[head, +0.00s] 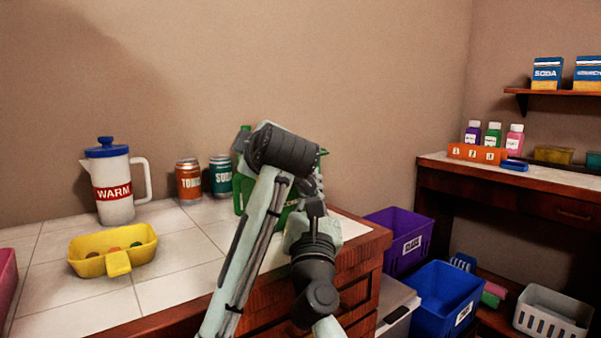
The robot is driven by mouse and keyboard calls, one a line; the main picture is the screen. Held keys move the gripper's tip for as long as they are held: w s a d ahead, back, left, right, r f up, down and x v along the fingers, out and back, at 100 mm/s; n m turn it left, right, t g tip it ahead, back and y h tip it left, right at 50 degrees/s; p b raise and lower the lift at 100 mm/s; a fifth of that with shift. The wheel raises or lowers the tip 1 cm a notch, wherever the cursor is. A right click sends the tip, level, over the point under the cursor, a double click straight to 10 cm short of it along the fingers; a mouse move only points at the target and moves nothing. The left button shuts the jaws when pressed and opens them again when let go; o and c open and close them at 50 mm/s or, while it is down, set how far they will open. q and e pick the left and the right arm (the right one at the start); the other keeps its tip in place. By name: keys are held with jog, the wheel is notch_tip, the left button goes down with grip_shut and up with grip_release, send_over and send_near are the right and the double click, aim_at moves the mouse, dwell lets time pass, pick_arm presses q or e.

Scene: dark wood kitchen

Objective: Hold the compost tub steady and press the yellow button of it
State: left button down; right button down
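A green tub (239,193), which looks like the compost tub, stands at the right end of the tiled counter. My arm links cover most of it, leaving green parts at its left side and upper right. I see no yellow button on the parts that show. Pale and black arm links rise from the bottom centre and meet in front of the tub. No fingertips can be made out clearly among the dark parts there. I cannot tell whether either gripper touches the tub.
A yellow tray (88,268) sits in front.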

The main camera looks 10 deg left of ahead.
jog(key=shift+f, duration=0.1)
dwell(0.5)
jog(key=shift+w+a+f, duration=0.1)
jog(key=shift+w+a, duration=0.2)
jog(key=shift+w, duration=0.15)
jog(key=shift+w+a, duration=0.3)
jog(key=shift+w, duration=0.05)
dwell(0.7)
jog(key=shift+w+a+f, duration=0.1)
jog(key=shift+a, duration=0.3)
dwell(0.4)
jog(key=shift+s+d, duration=0.8)
